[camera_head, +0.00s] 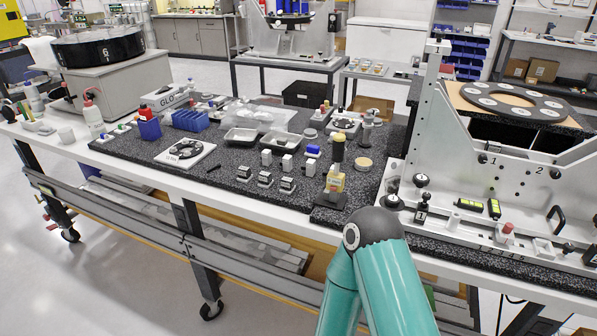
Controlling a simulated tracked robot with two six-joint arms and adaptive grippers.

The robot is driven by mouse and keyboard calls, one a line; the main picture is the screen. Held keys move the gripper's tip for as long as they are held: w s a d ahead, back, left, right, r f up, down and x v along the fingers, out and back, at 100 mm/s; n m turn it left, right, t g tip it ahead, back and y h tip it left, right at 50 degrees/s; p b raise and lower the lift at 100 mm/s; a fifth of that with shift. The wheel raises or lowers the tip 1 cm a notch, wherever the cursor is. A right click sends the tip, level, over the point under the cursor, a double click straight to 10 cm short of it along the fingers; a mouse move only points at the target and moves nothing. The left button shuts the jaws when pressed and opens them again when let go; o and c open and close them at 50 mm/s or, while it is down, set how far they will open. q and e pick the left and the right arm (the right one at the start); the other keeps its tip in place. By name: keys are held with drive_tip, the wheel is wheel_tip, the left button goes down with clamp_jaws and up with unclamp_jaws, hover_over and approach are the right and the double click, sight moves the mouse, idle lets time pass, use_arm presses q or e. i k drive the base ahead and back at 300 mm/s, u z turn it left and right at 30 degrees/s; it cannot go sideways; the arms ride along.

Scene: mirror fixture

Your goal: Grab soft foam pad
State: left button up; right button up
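I cannot pick out a soft foam pad for certain. A small round tan pad (363,163) lies on the dark speckled slab (225,172) near its right end, but its material is too small to tell. It sits right of a small yellow and black stand-like tool (336,180). Teal links of one of my arms rise from the bottom, right of centre, to a dark rounded joint. Neither gripper shows in this view.
The white bench (150,170) is crowded with small blocks, metal trays (240,137), blue bins (190,120) and a white bottle (93,120). A tall metal mirror fixture (500,185) with a dark ring (512,101) stands at right. Open floor lies at lower left.

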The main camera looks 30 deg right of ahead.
sight(265, 179)
drive_tip(key=z, duration=0.35)
drive_tip(key=i, duration=1)
drive_tip(key=u, duration=0.25)
